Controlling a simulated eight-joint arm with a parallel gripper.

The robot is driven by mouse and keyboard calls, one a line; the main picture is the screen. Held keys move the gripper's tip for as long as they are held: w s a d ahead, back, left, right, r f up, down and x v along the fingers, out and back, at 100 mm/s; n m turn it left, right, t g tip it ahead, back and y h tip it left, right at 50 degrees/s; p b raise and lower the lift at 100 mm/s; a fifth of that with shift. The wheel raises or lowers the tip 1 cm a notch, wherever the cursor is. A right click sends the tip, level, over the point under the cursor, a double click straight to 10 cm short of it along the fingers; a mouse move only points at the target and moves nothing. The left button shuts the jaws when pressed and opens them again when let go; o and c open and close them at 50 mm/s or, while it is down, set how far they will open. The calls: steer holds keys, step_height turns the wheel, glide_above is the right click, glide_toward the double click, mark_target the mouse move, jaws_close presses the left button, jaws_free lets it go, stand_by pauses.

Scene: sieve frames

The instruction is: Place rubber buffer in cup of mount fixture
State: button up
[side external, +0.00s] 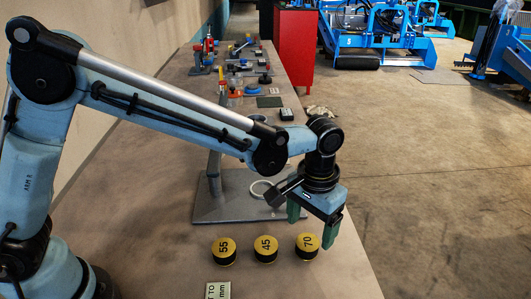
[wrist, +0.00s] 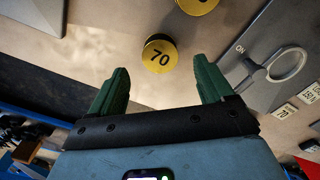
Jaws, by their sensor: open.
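Three rubber buffers, black with yellow tops, stand in a row on the table: 55 (side external: 223,250), 45 (side external: 265,248) and 70 (side external: 307,246). My gripper (side external: 312,229) is open and empty, pointing down above and close to buffer 70. In the wrist view, buffer 70 (wrist: 160,55) appears between and slightly beyond the green fingertips of my gripper (wrist: 162,72). Part of another buffer (wrist: 197,4) is cut off at the top edge. The mount fixture has a grey base plate (side external: 215,208) and a pale ring (wrist: 287,65). My arm partly hides the fixture in the side view.
A label plate (side external: 217,290) lies at the front edge of the side view. Small white tags (wrist: 284,110) lie near the fixture. Tools and parts clutter the table's far end, near a red cabinet (side external: 293,50).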

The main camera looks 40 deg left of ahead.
mark_target(308, 241)
steer(key=shift+f, duration=2.4)
steer(key=c, duration=1.3)
steer(key=shift+r, duration=0.1)
